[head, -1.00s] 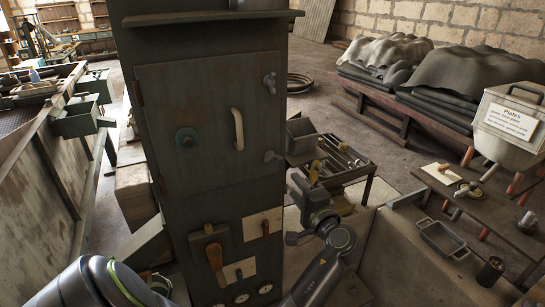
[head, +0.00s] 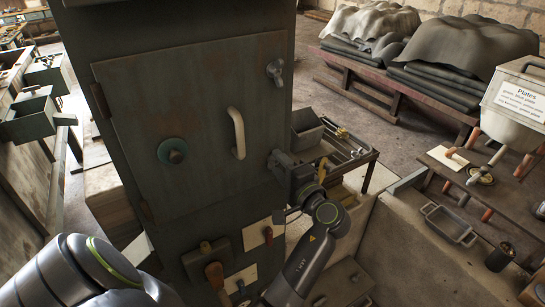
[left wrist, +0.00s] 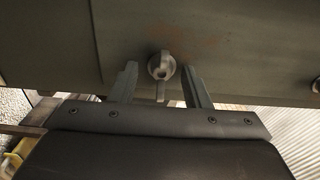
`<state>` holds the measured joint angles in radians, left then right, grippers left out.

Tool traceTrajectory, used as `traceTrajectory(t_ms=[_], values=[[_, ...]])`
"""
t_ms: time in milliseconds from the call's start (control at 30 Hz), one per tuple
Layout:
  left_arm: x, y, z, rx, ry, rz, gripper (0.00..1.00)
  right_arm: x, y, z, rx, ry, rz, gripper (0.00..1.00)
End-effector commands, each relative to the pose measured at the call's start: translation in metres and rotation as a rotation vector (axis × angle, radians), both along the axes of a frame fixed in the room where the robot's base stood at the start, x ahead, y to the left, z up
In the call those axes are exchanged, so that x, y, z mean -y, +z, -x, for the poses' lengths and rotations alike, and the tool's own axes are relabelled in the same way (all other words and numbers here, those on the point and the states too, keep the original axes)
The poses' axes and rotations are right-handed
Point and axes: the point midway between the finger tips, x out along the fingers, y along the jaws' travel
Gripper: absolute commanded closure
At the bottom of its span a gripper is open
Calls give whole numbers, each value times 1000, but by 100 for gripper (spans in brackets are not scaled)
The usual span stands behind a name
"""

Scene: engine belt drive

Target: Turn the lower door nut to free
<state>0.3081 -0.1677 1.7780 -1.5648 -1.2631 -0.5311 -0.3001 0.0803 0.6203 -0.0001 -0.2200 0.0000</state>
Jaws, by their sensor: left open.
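The grey metal door (head: 195,120) is shut on the front of the tall dark cabinet. The upper door nut (head: 275,72) sits at its upper right edge. The lower door nut (left wrist: 161,66) shows in the left wrist view, with a round head and a short tail pointing down in the picture. My left gripper (left wrist: 161,84) is open, one finger on each side of this nut, with a gap on both sides. In the head view my left gripper (head: 283,172) is at the door's lower right edge and hides the lower nut. My right gripper is not in view.
A pale curved handle (head: 237,133) and a round teal knob (head: 173,151) stand out from the door. Levers, including a wooden-handled one (head: 215,275), are below it. A metal box (head: 306,129) on a stand is close behind my gripper.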

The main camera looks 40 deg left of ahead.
Motion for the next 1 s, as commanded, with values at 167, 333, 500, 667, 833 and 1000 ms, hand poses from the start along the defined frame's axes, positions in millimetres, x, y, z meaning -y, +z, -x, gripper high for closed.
traceTrajectory(t_ms=[167, 333, 500, 667, 833, 1000], values=[[1, 0, 1, 0, 2, 1, 57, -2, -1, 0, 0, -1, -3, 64], [1, 0, 1, 0, 2, 0, 57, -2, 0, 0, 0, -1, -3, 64], [1, 0, 1, 0, 2, 0, 68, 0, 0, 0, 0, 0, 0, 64], [1, 0, 1, 0, 2, 0, 89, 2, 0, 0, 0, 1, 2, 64], [1, 0, 1, 1, 2, 0, 100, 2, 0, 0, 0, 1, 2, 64], [1, -2, 1, 21, 2, 9, 100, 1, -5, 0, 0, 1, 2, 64]])
